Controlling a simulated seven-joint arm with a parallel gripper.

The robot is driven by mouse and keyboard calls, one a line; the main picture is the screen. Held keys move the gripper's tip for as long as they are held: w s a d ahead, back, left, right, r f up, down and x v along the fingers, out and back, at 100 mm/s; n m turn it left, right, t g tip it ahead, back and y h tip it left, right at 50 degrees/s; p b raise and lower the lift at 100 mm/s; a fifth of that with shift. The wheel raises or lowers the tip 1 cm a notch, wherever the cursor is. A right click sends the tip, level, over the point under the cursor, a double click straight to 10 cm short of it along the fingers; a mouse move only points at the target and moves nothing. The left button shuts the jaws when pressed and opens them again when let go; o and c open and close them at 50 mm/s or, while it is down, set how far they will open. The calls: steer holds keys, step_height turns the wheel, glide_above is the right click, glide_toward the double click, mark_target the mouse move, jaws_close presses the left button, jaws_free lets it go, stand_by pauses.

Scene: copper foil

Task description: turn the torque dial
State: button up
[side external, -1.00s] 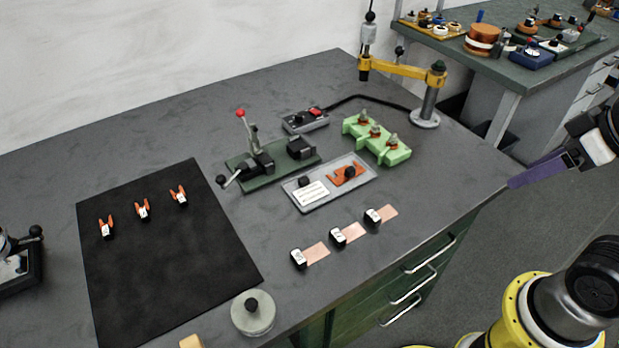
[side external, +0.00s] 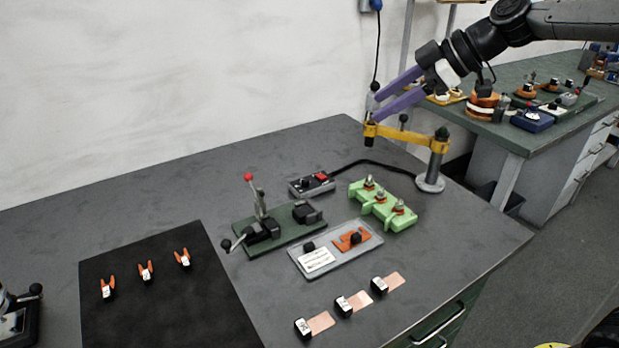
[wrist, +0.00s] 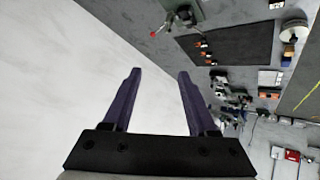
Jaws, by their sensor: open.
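No part carries a readable torque-dial label. An upright grey driver with a dark top (side external: 373,103) stands at the end of the yellow swing arm (side external: 400,134). A small grey control box (side external: 311,184) with a red switch and a dark knob lies on the bench. My gripper (side external: 374,106) is open, its two purple fingers overlapping the driver's upper part in the side view; I cannot tell whether they straddle it or are in front of it. In the wrist view the open gripper (wrist: 160,75) has nothing between its fingers but the pale wall.
The post (side external: 435,165) carries the swing arm. A green block (side external: 382,205), a lever press (side external: 270,232), a grey tray (side external: 335,262) and copper strips (side external: 355,302) lie in front. A black mat (side external: 165,310) is at left. The wall is close behind.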

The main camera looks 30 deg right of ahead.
steer(key=w+d+f, duration=0.1)
steer(key=w+f, duration=0.3)
steer(key=w, duration=0.4)
steer(key=m+g, duration=0.1)
steer(key=m, duration=0.1)
glide_above(306, 179)
steer(key=s+d, duration=0.7)
steer(key=s, duration=0.1)
step_height(306, 179, down, 17)
steer(key=shift+y, duration=0.4)
steer(key=x, duration=1.3)
steer(key=shift+w+f, duration=0.15)
jaws_close()
